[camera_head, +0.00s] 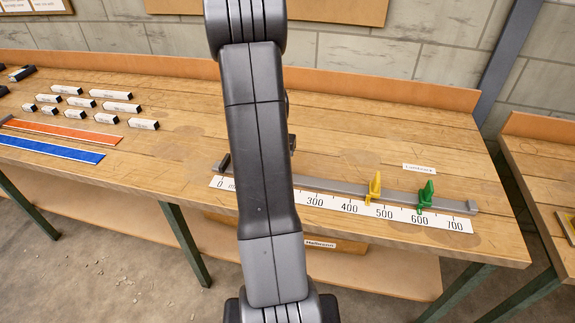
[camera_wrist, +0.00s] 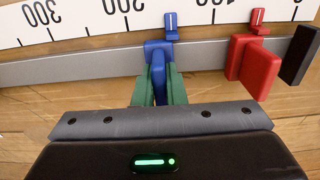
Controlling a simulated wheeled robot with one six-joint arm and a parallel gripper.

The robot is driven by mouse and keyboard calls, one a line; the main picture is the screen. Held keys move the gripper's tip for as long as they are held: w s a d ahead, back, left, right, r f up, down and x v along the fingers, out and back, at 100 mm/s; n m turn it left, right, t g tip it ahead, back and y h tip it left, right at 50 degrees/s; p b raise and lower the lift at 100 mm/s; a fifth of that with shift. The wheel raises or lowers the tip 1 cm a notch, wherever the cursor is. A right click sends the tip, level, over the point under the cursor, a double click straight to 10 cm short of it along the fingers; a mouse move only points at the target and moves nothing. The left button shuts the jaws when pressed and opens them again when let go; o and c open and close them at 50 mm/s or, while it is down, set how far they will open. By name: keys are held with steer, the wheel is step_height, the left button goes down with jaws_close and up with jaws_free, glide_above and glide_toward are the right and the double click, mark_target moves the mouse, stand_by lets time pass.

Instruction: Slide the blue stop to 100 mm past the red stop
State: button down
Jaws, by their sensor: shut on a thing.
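In the wrist view the blue stop (camera_wrist: 157,62) sits on the grey rail (camera_wrist: 90,66), its pointer (camera_wrist: 171,27) at the scale (camera_wrist: 85,18) about midway between the 100 and 200 marks. My gripper (camera_wrist: 158,85) has its green fingers on both sides of the blue stop and is shut on it. The red stop (camera_wrist: 255,65) sits to the right, apart from the blue one, its pointer about midway between 0 and 100. In the head view my arm hides both stops and the gripper.
A dark end block (camera_wrist: 301,55) stands close right of the red stop. In the head view a yellow stop (camera_head: 374,187) and a green stop (camera_head: 426,194) sit farther right on the rail. Small labelled blocks (camera_head: 118,107) and coloured strips (camera_head: 50,149) lie at the left.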

steer(key=c, duration=1.5)
jaws_free()
step_height(320, 180, up, 14)
steer(key=shift+f, duration=0.1)
step_height(320, 180, down, 14)
steer(key=shift+r, duration=0.1)
steer(key=shift+d, duration=0.3)
steer(key=shift+s, duration=0.1)
